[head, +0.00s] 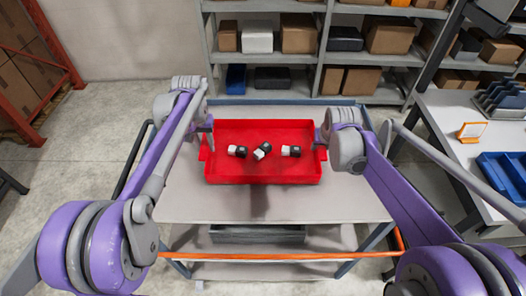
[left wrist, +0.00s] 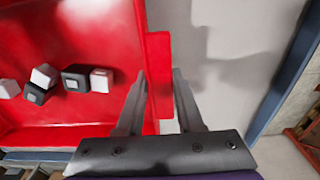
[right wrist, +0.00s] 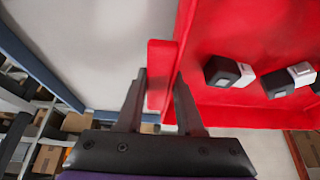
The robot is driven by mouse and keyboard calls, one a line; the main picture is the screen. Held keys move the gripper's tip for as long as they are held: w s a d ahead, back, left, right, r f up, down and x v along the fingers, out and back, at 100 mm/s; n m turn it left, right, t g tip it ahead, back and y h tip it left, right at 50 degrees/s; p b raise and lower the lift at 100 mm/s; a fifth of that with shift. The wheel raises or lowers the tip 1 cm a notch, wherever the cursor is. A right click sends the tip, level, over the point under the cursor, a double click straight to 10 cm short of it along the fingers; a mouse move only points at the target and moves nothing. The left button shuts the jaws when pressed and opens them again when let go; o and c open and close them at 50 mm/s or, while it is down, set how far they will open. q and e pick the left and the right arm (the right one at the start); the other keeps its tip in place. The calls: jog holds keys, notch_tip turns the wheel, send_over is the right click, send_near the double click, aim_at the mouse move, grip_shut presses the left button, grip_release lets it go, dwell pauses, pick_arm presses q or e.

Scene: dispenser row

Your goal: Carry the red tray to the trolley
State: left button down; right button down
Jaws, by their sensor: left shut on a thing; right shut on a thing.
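The red tray (head: 263,173) is level over the top of the trolley (head: 300,207), with several black-and-white blocks (head: 262,151) lying in it. A shadow shows on the trolley top in front of the tray; whether the tray touches the top is unclear. My left gripper (head: 208,141) is shut on the tray's left handle, and the red handle shows between the fingers in the left wrist view (left wrist: 159,78). My right gripper (head: 320,139) is shut on the right handle, also visible in the right wrist view (right wrist: 160,78).
The trolley has an orange front handle (head: 290,255) and a grey bin (head: 258,234) on its lower shelf. Shelving with boxes (head: 299,33) stands behind. A bench with a blue tray (head: 503,173) is at right. The trolley top is bare around the tray.

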pick_arm(q)
jog(key=shift+f, duration=0.5)
pick_arm(e)
jog(key=shift+f, duration=0.5)
pick_arm(q)
jog(key=c, duration=0.5)
grip_release()
jog(key=shift+c, duration=0.2)
pick_arm(e)
jog(key=c, duration=0.5)
grip_release()
jog(key=shift+c, duration=0.2)
pick_arm(q)
jog(key=shift+r, duration=0.1)
pick_arm(e)
jog(key=shift+s+r, duration=0.1)
jog(key=shift+r, duration=0.1)
pick_arm(q)
notch_tip(320, 180, up, 12)
jog(key=shift+s, duration=0.4)
pick_arm(e)
jog(key=v, duration=1.1)
jog(key=shift+s+r, duration=0.2)
jog(key=shift+r, duration=0.1)
pick_arm(q)
jog(key=shift+s, duration=0.1)
pick_arm(e)
jog(key=shift+s, duration=0.1)
